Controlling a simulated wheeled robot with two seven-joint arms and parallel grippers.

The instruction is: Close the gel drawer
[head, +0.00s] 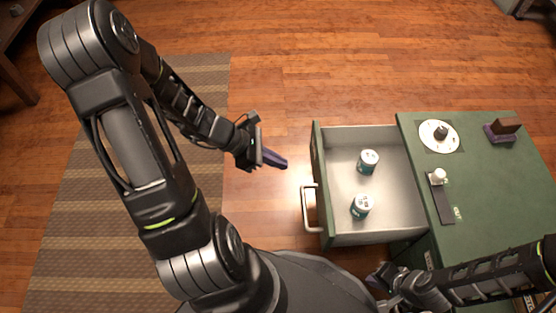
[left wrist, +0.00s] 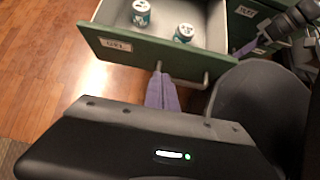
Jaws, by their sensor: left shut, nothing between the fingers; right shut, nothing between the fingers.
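The gel drawer (head: 378,238) stands pulled out to the left of a green cabinet (head: 500,180). Its front carries a "GEL" label (left wrist: 116,45) in the left wrist view and a pale bar handle (head: 309,208). Two teal and white jars (head: 368,161) (head: 361,206) stand inside it. My left gripper (head: 280,162) is shut and empty, to the left of the drawer front and apart from it in the head view. Its purple fingers (left wrist: 162,90) also show in the left wrist view, near the handle. My right gripper (head: 378,279) is shut and empty below the drawer, beside the cabinet.
The cabinet top holds a white disc with a dark knob (head: 440,133), a small white item on a dark strip (head: 439,177) and a dark block (head: 503,130). A striped rug (head: 100,220) lies on the wooden floor at left. Floor left of the drawer is clear.

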